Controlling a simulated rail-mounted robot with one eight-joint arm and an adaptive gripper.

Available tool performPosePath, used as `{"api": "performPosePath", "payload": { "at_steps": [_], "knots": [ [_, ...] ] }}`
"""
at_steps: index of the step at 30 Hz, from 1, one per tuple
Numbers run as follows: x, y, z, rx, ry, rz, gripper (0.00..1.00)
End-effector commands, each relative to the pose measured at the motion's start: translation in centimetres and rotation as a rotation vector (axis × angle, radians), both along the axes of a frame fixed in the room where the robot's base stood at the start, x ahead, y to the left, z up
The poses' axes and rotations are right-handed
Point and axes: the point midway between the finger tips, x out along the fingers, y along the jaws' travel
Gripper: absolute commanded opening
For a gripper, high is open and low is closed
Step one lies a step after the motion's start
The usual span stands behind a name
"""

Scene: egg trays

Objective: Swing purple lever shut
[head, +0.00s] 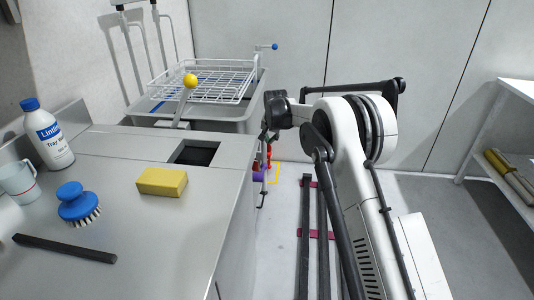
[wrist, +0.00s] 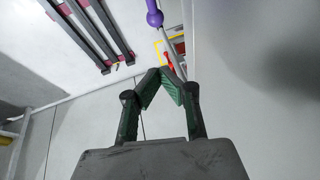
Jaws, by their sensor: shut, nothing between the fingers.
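The purple lever shows in the wrist view as a purple knob (wrist: 154,18) on a grey rod that runs down and right toward my fingertips. In the head view a small purple part (head: 258,176) shows low beside the counter's right side, partly hidden. My gripper (wrist: 163,71) has its two green-padded fingers brought together at the tips, with nothing between them. The tips appear close to the rod's lower end in the picture; I cannot tell whether they touch it.
A red part (wrist: 168,62) and a yellow floor outline (head: 278,174) lie near the lever. The counter (head: 120,145) holds a yellow sponge (head: 162,182), a blue brush (head: 78,203) and a bottle (head: 47,138). Dark floor rails (head: 304,240) run to the right.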

Motion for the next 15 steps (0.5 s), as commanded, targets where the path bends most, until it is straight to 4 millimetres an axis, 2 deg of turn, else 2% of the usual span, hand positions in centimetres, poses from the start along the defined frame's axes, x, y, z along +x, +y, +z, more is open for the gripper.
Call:
{"api": "performPosePath", "payload": {
  "at_steps": [15],
  "knots": [
    [3.2, 0.9, -7.5, 0.0, 0.0, 0.0, 0.0]
  ]
}}
